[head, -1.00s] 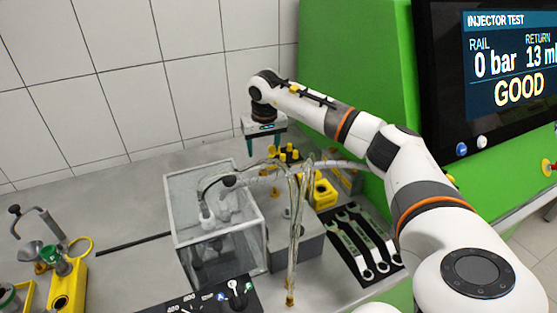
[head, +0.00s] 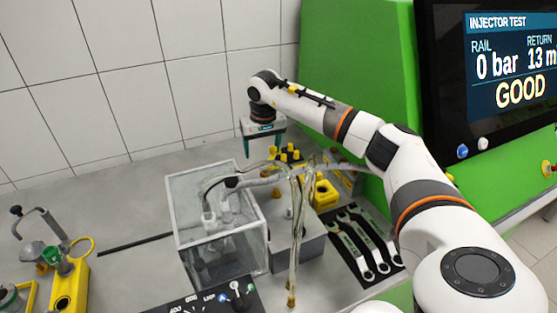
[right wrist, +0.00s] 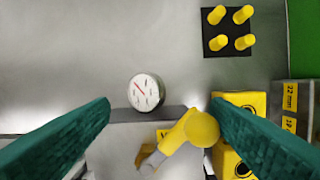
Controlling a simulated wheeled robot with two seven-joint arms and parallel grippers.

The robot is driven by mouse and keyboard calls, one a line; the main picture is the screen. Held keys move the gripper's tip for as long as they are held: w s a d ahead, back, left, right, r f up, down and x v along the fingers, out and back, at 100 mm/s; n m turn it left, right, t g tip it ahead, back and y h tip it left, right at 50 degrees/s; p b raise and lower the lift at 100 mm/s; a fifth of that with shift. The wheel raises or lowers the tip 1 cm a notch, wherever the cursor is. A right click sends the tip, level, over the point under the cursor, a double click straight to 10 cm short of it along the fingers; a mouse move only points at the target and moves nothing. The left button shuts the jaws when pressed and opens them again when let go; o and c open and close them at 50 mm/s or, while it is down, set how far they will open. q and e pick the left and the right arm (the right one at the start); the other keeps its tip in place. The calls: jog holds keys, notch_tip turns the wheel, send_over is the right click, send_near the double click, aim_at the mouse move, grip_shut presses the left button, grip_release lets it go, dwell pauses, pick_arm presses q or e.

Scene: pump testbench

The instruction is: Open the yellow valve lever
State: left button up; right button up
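The yellow valve lever (right wrist: 200,128) shows in the right wrist view as a yellow arm with a round knob, joined to a grey part at its lower left. My right gripper (right wrist: 160,125) is open, with its two teal fingers wide apart. The lever appears between the fingers, closer to the right one. I cannot tell whether that finger touches it. In the head view my right gripper (head: 264,146) points down behind the clear tank and hoses, and I cannot make out the lever there. My left gripper is not in view.
A round gauge (right wrist: 146,92) stands between the fingers. A black plate with yellow pegs (right wrist: 229,32) and yellow blocks (right wrist: 240,100) lie to the right. The clear tank (head: 185,240), hoses (head: 294,215) and wrenches (head: 362,240) are in front. A green cabinet (head: 350,70) stands at the right.

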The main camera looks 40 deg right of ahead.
jog(key=r+p, duration=0.3)
jog(key=r, duration=0.1)
jog(key=shift+w+d+r+p, duration=0.2)
jog(key=shift+r+p, duration=0.1)
jog(key=shift+p, duration=0.1)
dwell(0.4)
